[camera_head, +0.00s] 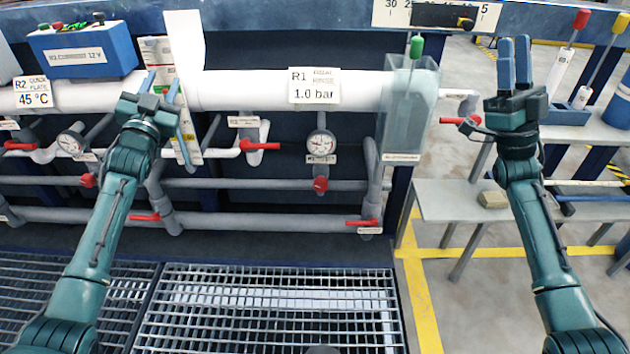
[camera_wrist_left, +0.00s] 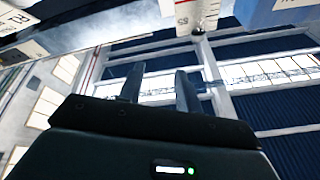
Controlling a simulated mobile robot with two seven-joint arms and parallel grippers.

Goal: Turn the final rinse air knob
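The final rinse label (camera_head: 314,86), marked R1 and 1.0 bar, hangs on the white upper pipe. Below it is a round gauge (camera_head: 321,145), with a round red knob (camera_head: 320,184) under the gauge. A red lever handle (camera_head: 260,145) sits to the left of the gauge. Small tags nearby are too blurred to read, so I cannot tell which handle is the air knob. My left gripper (camera_head: 160,87) is open and empty, up and left of these, in front of the pipe. Its parted fingers also show in the left wrist view (camera_wrist_left: 160,88). My right gripper (camera_head: 515,62) points up, right of the rack, apparently empty.
A clear tank (camera_head: 408,110) stands right of the gauge. More red handles (camera_head: 145,217) sit on the lower pipes. A blue box (camera_head: 82,50) rests at top left. A metal grate (camera_head: 275,310) covers the floor in front. A grey bench (camera_head: 450,200) is at right.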

